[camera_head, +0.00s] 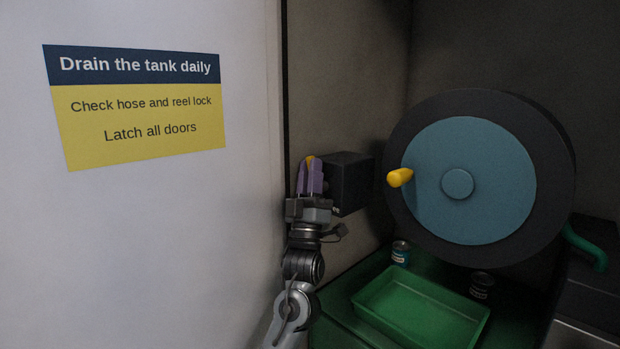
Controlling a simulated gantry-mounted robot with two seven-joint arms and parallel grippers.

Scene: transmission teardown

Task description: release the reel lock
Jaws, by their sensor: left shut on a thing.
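My left gripper (311,168), with purple fingers, is raised at the left side of a dark box (352,182). It is shut on a small yellow-orange piece (310,159), which I take to be the reel lock's handle; the fingers hide most of it. How this piece joins the dark box cannot be seen. The large reel (540,160) stands to the right, with a black rim, a blue disc face and a round hub. A yellow knob (400,177) sticks out from the left of its face, apart from my gripper. My right gripper is not in view.
A green tray (372,316) lies below the reel, with one can (400,253) behind it and another can (481,285) at its right. A green curved hose or handle (586,246) is at the right. A white panel with a sign (140,110) fills the left.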

